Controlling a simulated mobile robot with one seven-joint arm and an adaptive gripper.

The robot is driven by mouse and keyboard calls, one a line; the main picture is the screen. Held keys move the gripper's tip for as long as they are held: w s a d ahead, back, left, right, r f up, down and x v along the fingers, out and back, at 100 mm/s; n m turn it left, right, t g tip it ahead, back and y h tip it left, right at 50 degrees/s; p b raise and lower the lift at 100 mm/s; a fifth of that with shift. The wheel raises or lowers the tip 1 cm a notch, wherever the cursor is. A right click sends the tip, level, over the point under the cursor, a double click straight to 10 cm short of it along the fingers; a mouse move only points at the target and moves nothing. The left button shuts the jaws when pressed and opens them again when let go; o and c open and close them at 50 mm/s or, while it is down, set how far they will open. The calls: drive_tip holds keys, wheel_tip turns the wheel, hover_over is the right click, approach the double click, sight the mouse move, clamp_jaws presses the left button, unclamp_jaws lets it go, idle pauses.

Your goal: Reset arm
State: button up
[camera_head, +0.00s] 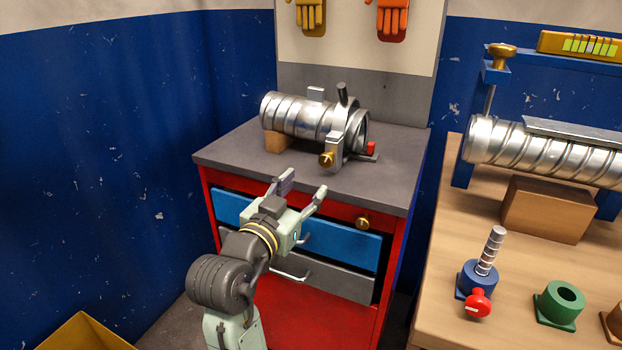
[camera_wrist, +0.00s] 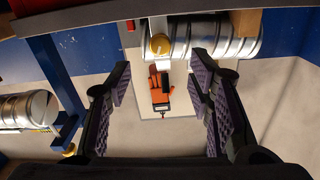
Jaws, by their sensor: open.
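My gripper (camera_head: 302,187) is open with nothing between its fingers. In the head view it is in front of the red cabinet (camera_head: 214,206), with its fingertips around the height of the cabinet's grey top. The silver spiral duct piece (camera_head: 292,115) lies on that top behind the gripper, apart from it, with a clamp ring (camera_head: 349,133) at its right end. In the wrist view the scene looks upside down. Both padded fingers stand wide apart, and the duct (camera_wrist: 222,38) shows beyond them near the top edge.
The blue drawer (camera_head: 345,242) and grey drawer (camera_head: 330,280) are close to my gripper. A wooden bench (camera_head: 455,270) at right bears a longer duct (camera_head: 545,155), a blue post holder (camera_head: 477,282) and a green socket (camera_head: 560,304). A yellow bin (camera_head: 85,335) stands at lower left. Gloves (camera_head: 392,18) hang behind.

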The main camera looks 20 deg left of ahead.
drive_tip(key=shift+s, duration=0.35)
